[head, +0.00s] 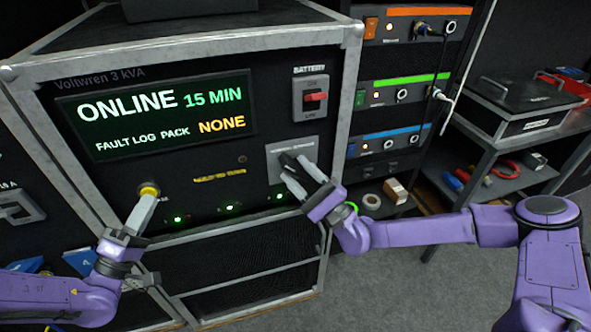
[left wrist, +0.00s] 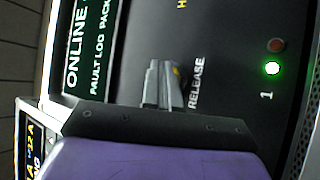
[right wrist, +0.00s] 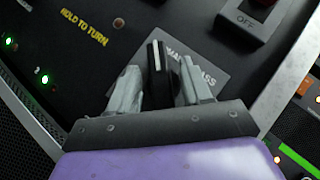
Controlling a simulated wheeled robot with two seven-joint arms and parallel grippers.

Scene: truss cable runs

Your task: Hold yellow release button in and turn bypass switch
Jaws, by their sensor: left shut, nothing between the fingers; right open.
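The yellow release button (head: 149,189) is on the lower left of the black panel. My left gripper (head: 146,199) is shut and empty, its tips at the button and seemingly touching it; how far the button is pressed cannot be told. In the left wrist view, the fingers hide most of the button (left wrist: 176,71). The bypass switch (right wrist: 156,58), a black handle with a white line, is on a grey plate (head: 305,149). My right gripper (right wrist: 160,78) is open, one finger on each side of the handle. The head view shows the fingers over the plate, hiding the handle.
Above the plate is a battery switch (head: 315,97) with a red toggle. The display (head: 160,112) reads ONLINE, 15 MIN, FAULT LOG PACK NONE. Green lamps (head: 229,208) line the panel bottom. A rack (head: 410,92) and a shelf cart (head: 510,180) stand at right.

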